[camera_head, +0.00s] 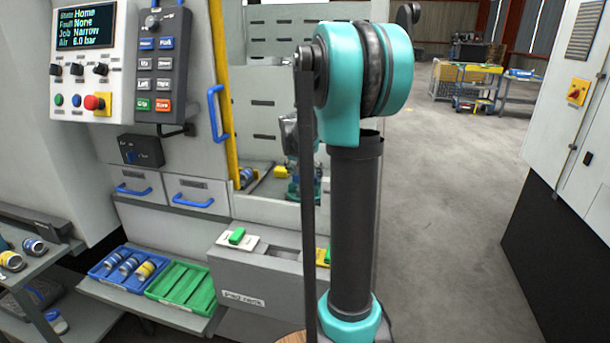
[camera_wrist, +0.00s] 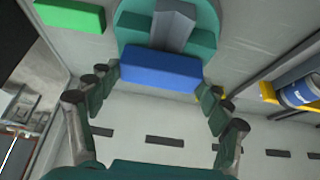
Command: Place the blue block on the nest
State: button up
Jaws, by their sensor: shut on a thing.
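The blue block (camera_wrist: 160,71) lies across the jaws of my gripper (camera_wrist: 159,78) in the wrist view, with a fingertip at each end. My gripper is shut on it. Just beyond the block in that view is a teal rounded piece (camera_wrist: 134,24) with a grey bar (camera_wrist: 176,24); it may be the nest, but I cannot tell. Whether the block touches it is also unclear. In the head view my gripper (camera_head: 305,188) is inside the machine opening, partly behind my arm, and the blue block is hidden there.
A green block (camera_wrist: 70,17) is left of the blue block in the wrist view. A blue-banded cylinder (camera_wrist: 300,92) sits in a yellow holder at right. In the head view, a yellow block (camera_head: 283,172) is near my gripper; the yellow door edge (camera_head: 222,90) and pad rack (camera_head: 250,270) bound the opening.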

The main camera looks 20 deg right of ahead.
jog(key=shift+f, duration=0.15)
jog(key=o, duration=1.2)
jog(key=shift+f, duration=0.1)
jog(key=v, duration=1.2)
